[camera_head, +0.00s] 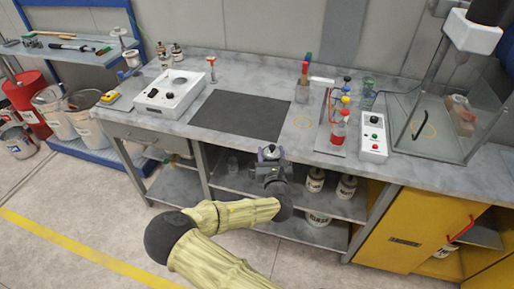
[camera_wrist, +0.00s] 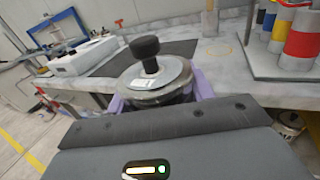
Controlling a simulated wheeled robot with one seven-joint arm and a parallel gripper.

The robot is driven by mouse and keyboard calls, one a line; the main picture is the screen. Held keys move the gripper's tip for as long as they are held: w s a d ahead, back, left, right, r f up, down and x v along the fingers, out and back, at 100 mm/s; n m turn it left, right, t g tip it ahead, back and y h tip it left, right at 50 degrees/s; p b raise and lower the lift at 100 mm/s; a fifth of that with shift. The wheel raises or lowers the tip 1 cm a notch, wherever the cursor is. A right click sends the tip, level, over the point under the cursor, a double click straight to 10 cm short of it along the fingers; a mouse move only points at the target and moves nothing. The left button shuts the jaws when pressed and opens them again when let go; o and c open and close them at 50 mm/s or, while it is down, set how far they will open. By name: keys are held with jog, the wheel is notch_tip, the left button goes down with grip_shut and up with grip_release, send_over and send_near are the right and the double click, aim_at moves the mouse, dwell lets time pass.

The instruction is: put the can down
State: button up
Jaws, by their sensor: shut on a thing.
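The can (camera_wrist: 160,92) is a round grey metal piece with a pale label and a black knob on top. It sits between the purple fingers of my gripper (camera_wrist: 157,98), which is shut on it. In the head view the can (camera_head: 270,152) is small and partly hidden by my gripper (camera_head: 270,158). My gripper appears in front of the grey workbench (camera_head: 175,127), near its front edge; its exact height over the bench is hard to tell. The can looks roughly upright, and its lower part is hidden.
A dark mat (camera_head: 240,115) lies on the bench beside a white instrument (camera_head: 173,93). Right of the mat is a faint ring mark (camera_head: 303,123) on bare benchtop.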

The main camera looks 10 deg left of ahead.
jog(key=s+d+f+m+h, duration=0.1)
jog(key=d+f, duration=0.5)
jog(key=d, duration=0.6)
jog(key=s+d+f+m+h, duration=0.2)
jog(key=s+d+f+h, duration=0.2)
jog(key=d, duration=0.9)
notch_tip(320, 180, down, 3)
jog(key=shift+s+t, duration=0.3)
jog(key=shift+s, duration=0.1)
jog(key=shift+w, duration=0.1)
